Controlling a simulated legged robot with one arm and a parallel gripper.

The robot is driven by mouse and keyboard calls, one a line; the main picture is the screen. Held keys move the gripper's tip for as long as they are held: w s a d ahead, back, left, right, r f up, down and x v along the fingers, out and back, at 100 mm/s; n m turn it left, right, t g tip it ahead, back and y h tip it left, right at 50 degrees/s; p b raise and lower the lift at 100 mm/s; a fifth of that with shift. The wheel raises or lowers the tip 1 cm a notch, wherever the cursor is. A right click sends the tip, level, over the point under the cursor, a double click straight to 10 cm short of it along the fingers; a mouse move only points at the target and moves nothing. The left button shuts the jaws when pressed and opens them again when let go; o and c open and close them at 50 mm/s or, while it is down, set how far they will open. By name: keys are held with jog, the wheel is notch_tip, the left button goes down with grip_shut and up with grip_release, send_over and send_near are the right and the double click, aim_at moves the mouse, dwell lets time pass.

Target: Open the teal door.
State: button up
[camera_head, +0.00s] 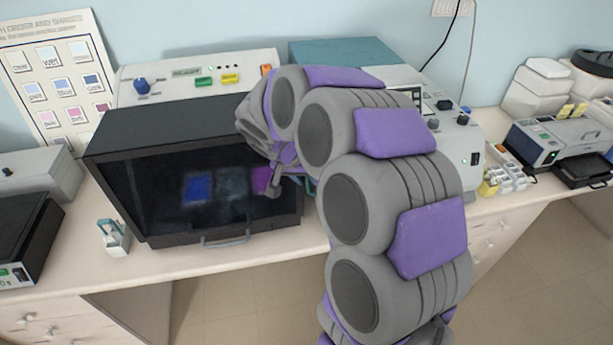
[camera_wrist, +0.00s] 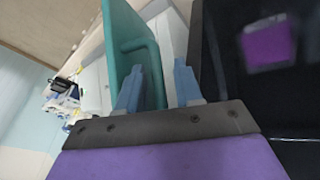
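The teal door (camera_wrist: 128,38) shows in the wrist view as a flat teal panel with a raised rim, standing edge-on beside a white surface. My gripper (camera_wrist: 158,80) is at its edge with two blue-grey fingers spread apart. The left finger overlaps the teal panel, and the right finger is in front of the white strip. I cannot tell whether either finger touches the door. In the head view my arm hides most of the door; only a small teal bit (camera_head: 309,186) shows beside my gripper, at the right end of the black cabinet.
A black glass-fronted cabinet (camera_head: 150,130) with blue and purple patches inside stands just left of my gripper. A grey machine with a teal top (camera_head: 345,52) stands behind my arm. A small slide holder (camera_head: 114,238) stands at front left. Bench space is clear before the cabinet.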

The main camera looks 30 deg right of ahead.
grip_shut()
dwell(0.4)
jog(key=shift+s+d+r+b, duration=0.2)
jog(key=shift+s+d+b, duration=0.3)
jog(key=shift+s+d+r+b, duration=0.2)
jog(key=shift+s+d+b, duration=0.25)
jog(key=shift+d+b, duration=0.05)
